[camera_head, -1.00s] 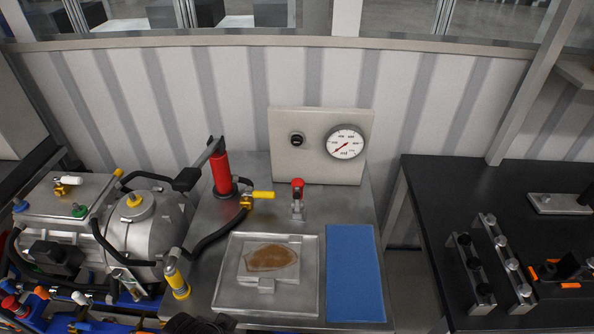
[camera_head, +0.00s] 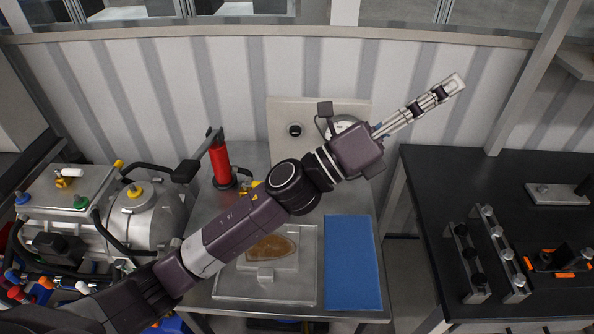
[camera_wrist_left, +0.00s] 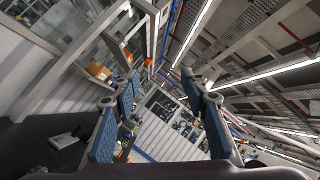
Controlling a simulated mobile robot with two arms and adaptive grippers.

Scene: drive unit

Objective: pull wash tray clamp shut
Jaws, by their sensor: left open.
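The metal wash tray (camera_head: 310,285) sits on the steel bench with a brown flat piece (camera_head: 268,248) in it. My left arm crosses above the tray and hides its upper left part. My left gripper (camera_head: 450,88) is up at the right of the gauge panel, pointing up and right, away from the tray. In the left wrist view its two blue-padded fingers (camera_wrist_left: 152,95) are apart, with nothing between them. My right gripper is not in view.
A blue mat (camera_head: 352,262) lies right of the tray. Behind are a gauge panel (camera_head: 282,112), partly covered by my arm, and a red upright cylinder (camera_head: 220,163). A silver machine (camera_head: 150,215) stands left. A black table (camera_head: 430,185) with metal racks is right, across a gap.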

